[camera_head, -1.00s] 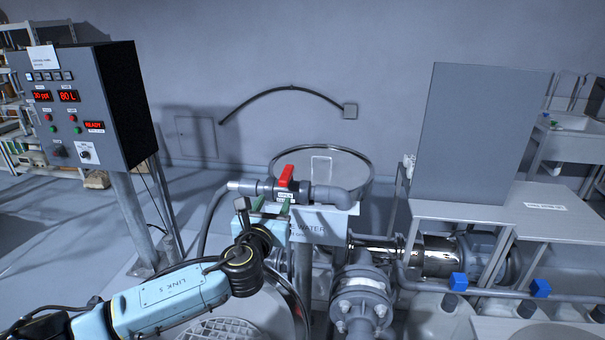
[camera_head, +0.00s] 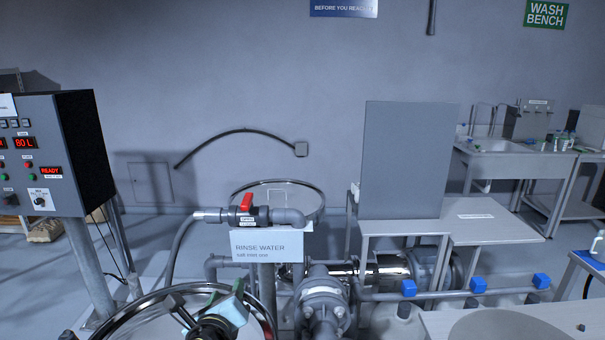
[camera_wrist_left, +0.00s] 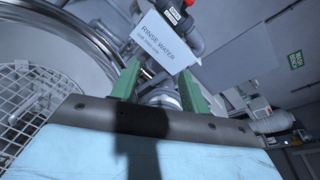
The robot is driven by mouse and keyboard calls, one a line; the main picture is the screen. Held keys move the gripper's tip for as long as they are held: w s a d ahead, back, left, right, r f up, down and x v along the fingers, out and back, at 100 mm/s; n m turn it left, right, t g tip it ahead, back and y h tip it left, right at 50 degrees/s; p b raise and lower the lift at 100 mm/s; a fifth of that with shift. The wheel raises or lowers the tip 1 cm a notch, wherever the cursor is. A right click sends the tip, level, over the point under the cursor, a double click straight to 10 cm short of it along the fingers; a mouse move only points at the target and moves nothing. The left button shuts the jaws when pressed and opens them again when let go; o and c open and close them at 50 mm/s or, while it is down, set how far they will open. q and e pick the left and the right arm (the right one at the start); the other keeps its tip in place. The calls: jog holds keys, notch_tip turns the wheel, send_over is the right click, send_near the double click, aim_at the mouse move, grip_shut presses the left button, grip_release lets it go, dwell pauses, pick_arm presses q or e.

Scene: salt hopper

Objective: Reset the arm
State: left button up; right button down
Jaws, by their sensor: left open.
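My left gripper (camera_head: 226,306) is low in the head view, over the round metal rim of a vessel (camera_head: 128,306). In the left wrist view its two green fingers (camera_wrist_left: 160,86) stand apart with nothing between them. A red valve handle (camera_head: 246,202) sits on the grey pipe above the white RINSE WATER sign (camera_head: 268,244). The gripper is apart from this handle, nearer to me and lower. The sign also shows beyond the fingers in the left wrist view (camera_wrist_left: 166,42). My right gripper is not in view.
A control box (camera_head: 50,150) with red displays stands at left. A grey upright panel (camera_head: 410,160) and a low bench (camera_head: 480,216) stand at right. Pipes with blue valve handles (camera_head: 478,285) run low at right. A white grate (camera_wrist_left: 35,100) lies inside the vessel.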

pick_arm(q)
jog(key=s+a+f+n+g, duration=0.2)
jog(key=s+f+n+g, duration=0.25)
jog(key=s+n, duration=0.6)
jog(key=s+a+f+n+g+h, duration=0.15)
jog(key=s+f+n+g, duration=0.3)
jog(key=s+n, duration=0.65)
jog(key=s+a+f+n+g+y, duration=0.1)
jog(key=s+a+f+n+g, duration=0.35)
jog(key=s, duration=1.05)
notch_tip(320, 180, down, 30)
jog(key=s+d+n+b, duration=0.1)
jog(key=d+b, duration=0.1)
jog(key=b, duration=0.4)
jog(key=s+a+f+b, duration=0.1)
jog(key=s+f+b, duration=0.1)
jog(key=s+f, duration=0.6)
jog(key=s+a+f+g+b, duration=0.1)
jog(key=s+a+f+b, duration=0.1)
jog(key=s+f, duration=0.6)
notch_tip(320, 180, down, 4)
jog(key=shift+s+b, duration=0.3)
jog(key=shift+a, duration=0.1)
jog(key=shift+c, duration=1)
jog(key=shift+s, duration=0.15)
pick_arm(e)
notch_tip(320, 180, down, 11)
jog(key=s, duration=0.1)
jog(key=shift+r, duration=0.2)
